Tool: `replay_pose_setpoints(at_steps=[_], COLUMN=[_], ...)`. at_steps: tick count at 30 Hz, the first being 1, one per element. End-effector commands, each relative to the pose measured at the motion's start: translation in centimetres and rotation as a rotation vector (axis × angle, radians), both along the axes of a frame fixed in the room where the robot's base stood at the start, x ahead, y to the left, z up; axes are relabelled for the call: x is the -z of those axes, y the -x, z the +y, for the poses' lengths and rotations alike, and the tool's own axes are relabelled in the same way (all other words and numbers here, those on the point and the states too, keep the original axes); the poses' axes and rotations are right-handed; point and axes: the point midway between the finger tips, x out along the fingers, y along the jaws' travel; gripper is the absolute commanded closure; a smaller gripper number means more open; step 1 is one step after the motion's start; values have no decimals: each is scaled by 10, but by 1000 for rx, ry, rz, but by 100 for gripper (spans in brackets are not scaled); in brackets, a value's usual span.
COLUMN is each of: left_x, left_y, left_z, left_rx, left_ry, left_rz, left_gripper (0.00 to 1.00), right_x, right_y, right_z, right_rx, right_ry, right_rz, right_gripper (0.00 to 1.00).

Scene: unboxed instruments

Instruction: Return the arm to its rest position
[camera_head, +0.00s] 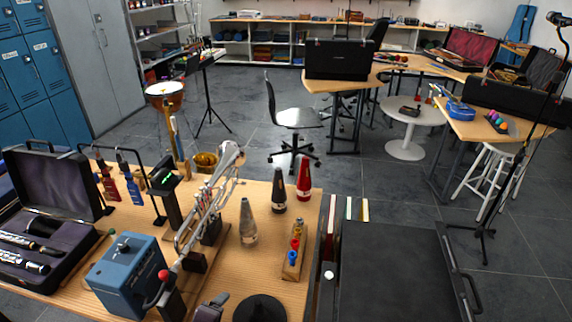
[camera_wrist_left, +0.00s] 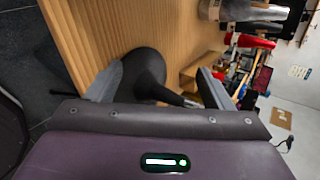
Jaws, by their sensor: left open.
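My left gripper (camera_wrist_left: 158,86) shows in the left wrist view, with its two grey fingers spread wide apart and nothing held between them. A black round-based thing with a thin stem (camera_wrist_left: 146,72) stands on the wooden table (camera_wrist_left: 95,30), seen in the gap between the fingers. I cannot tell whether it touches them. In the head view a round black base (camera_head: 260,309) sits at the table's near edge, cut by the frame. A small dark part (camera_head: 211,308) left of it may be my gripper; I cannot tell. My right gripper is not in view.
The table holds a blue box (camera_head: 127,273), an open instrument case (camera_head: 50,190), a silver brass instrument (camera_head: 205,205), a grey cone (camera_head: 248,223), a dark cone (camera_head: 279,192) and a red cone (camera_head: 304,180). A black case (camera_head: 395,270) stands right of it.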

Motion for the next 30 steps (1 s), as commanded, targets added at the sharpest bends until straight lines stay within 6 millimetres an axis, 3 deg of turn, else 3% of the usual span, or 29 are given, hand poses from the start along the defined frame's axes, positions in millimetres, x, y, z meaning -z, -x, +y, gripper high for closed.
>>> replay_pose_setpoints(at_steps=[3, 9, 15, 26, 30], left_x=[-14, -36, -51, -74, -36], left_y=[24, 67, 97, 140, 130], left_z=[5, 15, 23, 34, 32], left_rx=[-269, -730, -1048, -1482, -1484], left_ry=[245, 560, 723, 890, 874], left_rz=[161, 375, 478, 557, 568], left_gripper=[25, 25, 25, 25, 25], right_x=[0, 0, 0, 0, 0], right_y=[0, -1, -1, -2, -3], right_z=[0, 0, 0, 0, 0], right_rx=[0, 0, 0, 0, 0], right_ry=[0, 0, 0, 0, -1], right_rz=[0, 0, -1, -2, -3], right_gripper=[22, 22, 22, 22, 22])
